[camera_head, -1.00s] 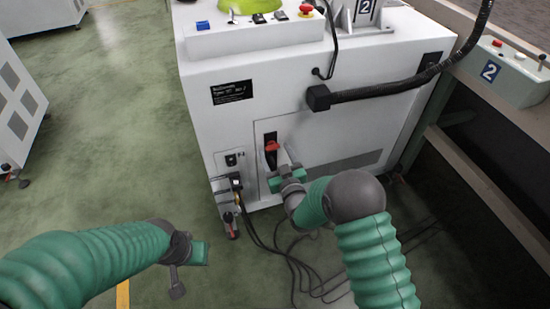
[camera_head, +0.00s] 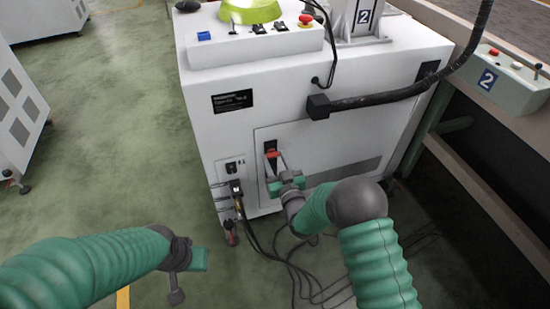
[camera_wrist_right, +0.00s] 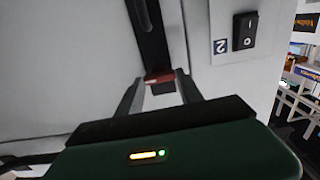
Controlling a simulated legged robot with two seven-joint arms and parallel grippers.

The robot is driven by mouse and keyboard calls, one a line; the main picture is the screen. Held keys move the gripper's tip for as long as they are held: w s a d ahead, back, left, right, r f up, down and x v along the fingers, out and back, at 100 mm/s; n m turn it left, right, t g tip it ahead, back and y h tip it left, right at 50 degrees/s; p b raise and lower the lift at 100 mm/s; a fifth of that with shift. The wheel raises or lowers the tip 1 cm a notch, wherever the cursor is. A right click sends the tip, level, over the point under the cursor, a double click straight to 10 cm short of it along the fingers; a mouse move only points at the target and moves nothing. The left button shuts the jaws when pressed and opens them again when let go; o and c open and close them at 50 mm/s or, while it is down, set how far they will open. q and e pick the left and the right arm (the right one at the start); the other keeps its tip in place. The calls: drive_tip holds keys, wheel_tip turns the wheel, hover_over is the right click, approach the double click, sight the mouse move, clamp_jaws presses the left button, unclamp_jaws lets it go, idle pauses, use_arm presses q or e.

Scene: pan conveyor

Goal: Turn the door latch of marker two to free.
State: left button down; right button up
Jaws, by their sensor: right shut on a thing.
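The door latch (camera_head: 271,154) has a red handle end on a black recessed plate in the white machine's door panel. My right gripper (camera_head: 277,160) reaches it from the front. In the right wrist view, my right gripper's (camera_wrist_right: 160,86) two fingers are on either side of the red latch end (camera_wrist_right: 159,78), shut on it. The fingers hide part of the latch in the head view. My left gripper (camera_head: 186,274) hangs over the floor at the lower left, away from the machine. Its jaw gap is not clear.
The white machine (camera_head: 222,130) carries a sign numbered 2 (camera_head: 364,16). A black rocker switch (camera_wrist_right: 244,30) sits beside the door. Cables (camera_head: 285,262) lie on the floor below. A control box marked 2 (camera_head: 510,85) stands on the conveyor frame at right.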

drive_tip(key=o, duration=1.4)
drive_tip(key=p+v, duration=0.6)
drive_tip(key=v, duration=1)
drive_tip(key=shift+s+d+p, duration=0.1)
drive_tip(key=shift+s+p, duration=0.2)
drive_tip(key=shift+s, duration=0.1)
